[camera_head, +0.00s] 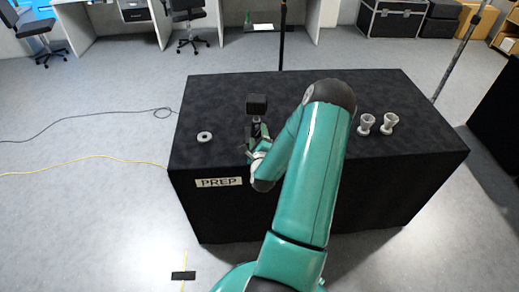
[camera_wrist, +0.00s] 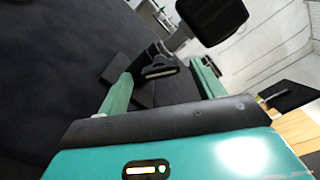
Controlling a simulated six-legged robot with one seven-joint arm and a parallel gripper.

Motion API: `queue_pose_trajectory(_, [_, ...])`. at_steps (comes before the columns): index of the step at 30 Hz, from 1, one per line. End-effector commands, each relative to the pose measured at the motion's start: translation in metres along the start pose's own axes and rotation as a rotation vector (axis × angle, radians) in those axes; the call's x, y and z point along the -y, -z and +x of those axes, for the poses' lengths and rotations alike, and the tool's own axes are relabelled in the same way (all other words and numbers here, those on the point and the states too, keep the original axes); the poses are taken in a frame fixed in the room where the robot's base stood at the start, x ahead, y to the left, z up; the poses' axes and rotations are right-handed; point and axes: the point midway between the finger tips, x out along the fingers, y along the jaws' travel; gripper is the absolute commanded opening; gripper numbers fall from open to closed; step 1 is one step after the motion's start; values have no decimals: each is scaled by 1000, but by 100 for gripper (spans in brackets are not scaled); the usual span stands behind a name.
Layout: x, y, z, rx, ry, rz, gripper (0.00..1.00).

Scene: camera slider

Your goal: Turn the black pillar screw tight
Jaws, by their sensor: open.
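A black pillar (camera_head: 256,122) with a dark block-shaped head (camera_head: 257,103) stands upright on the black-covered table. In the wrist view the dark head (camera_wrist: 212,18) is at the top. A black part with a pale strip (camera_wrist: 160,70) lies below it, between my finger ends as seen. I cannot tell whether this part is the pillar screw. My gripper (camera_wrist: 162,72) is open, with one teal finger on each side of that part. No contact is clear. In the head view my gripper is low beside the pillar, partly hidden by my arm.
The black table (camera_head: 400,180) carries a PREP label (camera_head: 219,182) on its front. A white ring (camera_head: 204,137) lies left of the pillar. A thin stand (camera_head: 282,40) rises behind the table.

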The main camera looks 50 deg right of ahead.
Motion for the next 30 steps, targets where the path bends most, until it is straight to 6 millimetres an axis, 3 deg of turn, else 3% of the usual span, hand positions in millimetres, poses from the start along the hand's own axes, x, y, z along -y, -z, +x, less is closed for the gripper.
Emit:
queue_pose_trajectory(16, [0,1,-110,-2,-2,0,67])
queue_pose_trajectory(21, [0,0,-125,-1,-1,1,67])
queue_pose_trajectory(30, [0,0,-127,0,0,0,67])
